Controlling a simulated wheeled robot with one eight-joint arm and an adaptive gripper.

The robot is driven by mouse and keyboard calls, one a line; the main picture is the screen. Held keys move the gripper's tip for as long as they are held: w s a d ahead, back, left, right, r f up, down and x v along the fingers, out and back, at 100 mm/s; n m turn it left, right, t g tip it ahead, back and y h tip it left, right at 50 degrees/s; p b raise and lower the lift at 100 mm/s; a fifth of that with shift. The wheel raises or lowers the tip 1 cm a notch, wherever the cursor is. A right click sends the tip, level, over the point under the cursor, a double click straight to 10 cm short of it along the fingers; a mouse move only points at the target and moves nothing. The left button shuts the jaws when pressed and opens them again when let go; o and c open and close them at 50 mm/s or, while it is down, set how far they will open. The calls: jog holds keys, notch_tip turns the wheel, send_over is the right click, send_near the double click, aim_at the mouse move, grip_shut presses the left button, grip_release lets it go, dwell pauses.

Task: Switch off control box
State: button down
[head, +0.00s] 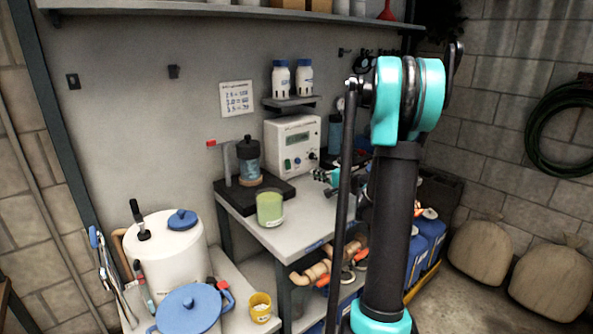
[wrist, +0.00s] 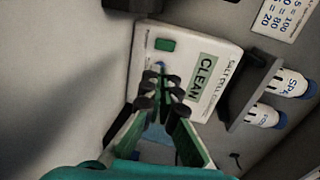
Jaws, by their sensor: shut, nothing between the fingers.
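The control box (head: 292,146) is a white-fronted unit on the bench, against the back wall. In the wrist view the box (wrist: 150,112) appears turned sideways. Its green display (wrist: 205,75) reads CLEAN, and a green button or switch (wrist: 165,45) shows on its face. A small blue control (wrist: 159,66) sits just beyond my fingertips. My gripper (wrist: 160,92) is shut and empty, in front of the panel, covering part of it. I cannot tell whether it touches. In the head view my gripper (head: 322,176) is small, right of the box, partly behind my arm.
A shelf with two white bottles (head: 292,78) is above the box. A dark jar (head: 248,160) on a black stand and a green cup (head: 270,208) stand left on the bench (head: 297,237).

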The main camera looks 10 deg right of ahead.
aim_at(289, 167)
jog(key=x, duration=1.3)
jog(key=shift+w+a, duration=0.2)
jog(key=shift+w, duration=0.15)
